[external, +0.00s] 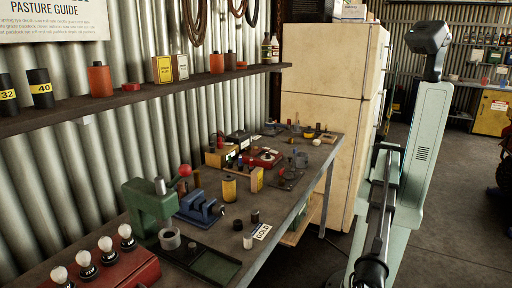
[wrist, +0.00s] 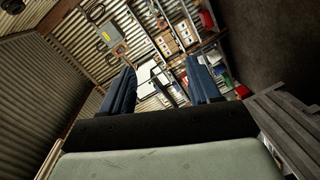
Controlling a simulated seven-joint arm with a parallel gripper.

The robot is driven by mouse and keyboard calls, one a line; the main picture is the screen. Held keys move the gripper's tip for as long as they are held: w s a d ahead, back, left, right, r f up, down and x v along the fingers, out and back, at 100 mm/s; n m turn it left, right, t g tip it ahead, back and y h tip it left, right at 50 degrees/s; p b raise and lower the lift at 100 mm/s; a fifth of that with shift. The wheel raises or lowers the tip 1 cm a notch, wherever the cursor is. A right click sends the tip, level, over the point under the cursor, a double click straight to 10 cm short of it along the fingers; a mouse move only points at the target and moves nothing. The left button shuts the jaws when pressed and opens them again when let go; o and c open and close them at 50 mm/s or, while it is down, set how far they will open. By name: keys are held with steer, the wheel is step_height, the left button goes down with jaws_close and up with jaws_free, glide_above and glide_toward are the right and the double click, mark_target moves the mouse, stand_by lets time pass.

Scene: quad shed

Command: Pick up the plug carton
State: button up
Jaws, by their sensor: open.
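My gripper (wrist: 163,88) is open and empty in the wrist view, its two blue-grey fingers wide apart. It points at a far wall with shelves, away from the bench. In the external view my arm stands right of the bench, and I cannot make out the fingertips there. I cannot tell for certain which thing is the plug carton. Small box-like things that show are a tan box (external: 217,157) and a yellowish box (external: 257,179) on the bench, and two upright cartons (external: 162,69) on the wall shelf. My gripper touches none of them.
The metal bench (external: 290,205) is crowded with a green press (external: 145,208), a blue vise-like tool (external: 198,207), a yellow can (external: 229,187) and a red bulb tray (external: 105,272). A cream fridge (external: 325,100) stands behind it. The floor right of the bench is open.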

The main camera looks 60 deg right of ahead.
steer(key=w+d+r+m+t+h, duration=0.1)
steer(key=w+d+r+m, duration=0.1)
steer(key=w+r, duration=0.35)
steer(key=w+d+r+m+t+h, duration=0.1)
steer(key=w+d+r+t, duration=0.15)
steer(key=w, duration=0.65)
steer(key=w+d+m+t+h, duration=0.1)
steer(key=w+d+m+h, duration=0.2)
steer(key=w+d, duration=0.85)
steer(key=w+d+m+h, duration=0.3)
steer(key=w+d, duration=0.6)
steer(key=w, duration=0.5)
steer(key=m+g+h, duration=0.4)
steer(key=g, duration=0.1)
glide_toward(260, 168)
steer(key=x, duration=0.8)
steer(key=shift+s+a+f, duration=0.1)
steer(key=shift+a, duration=0.15)
steer(key=shift+x, duration=3)
